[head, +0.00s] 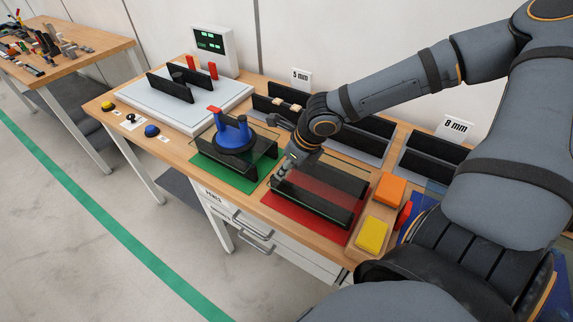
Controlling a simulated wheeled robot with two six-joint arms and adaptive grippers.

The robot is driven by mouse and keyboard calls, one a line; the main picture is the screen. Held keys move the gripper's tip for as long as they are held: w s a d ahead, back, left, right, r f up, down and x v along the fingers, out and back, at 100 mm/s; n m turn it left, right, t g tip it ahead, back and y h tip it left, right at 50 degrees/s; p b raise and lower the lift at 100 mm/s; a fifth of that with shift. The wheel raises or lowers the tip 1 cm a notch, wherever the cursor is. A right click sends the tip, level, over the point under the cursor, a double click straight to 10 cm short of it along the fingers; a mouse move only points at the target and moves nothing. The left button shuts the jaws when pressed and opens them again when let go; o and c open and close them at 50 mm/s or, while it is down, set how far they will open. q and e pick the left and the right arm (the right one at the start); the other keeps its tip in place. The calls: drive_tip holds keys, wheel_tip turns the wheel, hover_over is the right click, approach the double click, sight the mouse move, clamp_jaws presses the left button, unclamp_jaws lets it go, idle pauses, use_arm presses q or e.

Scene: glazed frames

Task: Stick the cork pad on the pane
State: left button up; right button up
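My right gripper (283,174) comes in from the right arm and points down at the left end of the black rack (318,200) on the red mat (300,212). I cannot tell whether its fingers are open or hold something. A clear pane (352,160) seems to lie across this rack, but its edges are faint. Small tan pieces (285,103) sit by the rack near the "5 mm" sign; they may be cork pads, but are too small to be sure. No cork pad shows clearly at the gripper. My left gripper is not in view.
A blue suction lifter (232,136) with a red tip stands at the rack on the green mat (222,172). A white station (150,105) with black rails is at the left. Orange (390,190) and yellow (372,235) blocks lie at the right. My arm hides the right side.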

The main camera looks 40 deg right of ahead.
sight(288, 174)
drive_tip(key=shift+f, duration=0.1)
idle(0.6)
drive_tip(key=shift+f+b, duration=0.75)
drive_tip(key=shift+f, duration=0.3)
drive_tip(key=shift+f, duration=0.1)
drive_tip(key=shift+f+b, duration=0.35)
drive_tip(key=shift+f, duration=0.15)
idle(0.4)
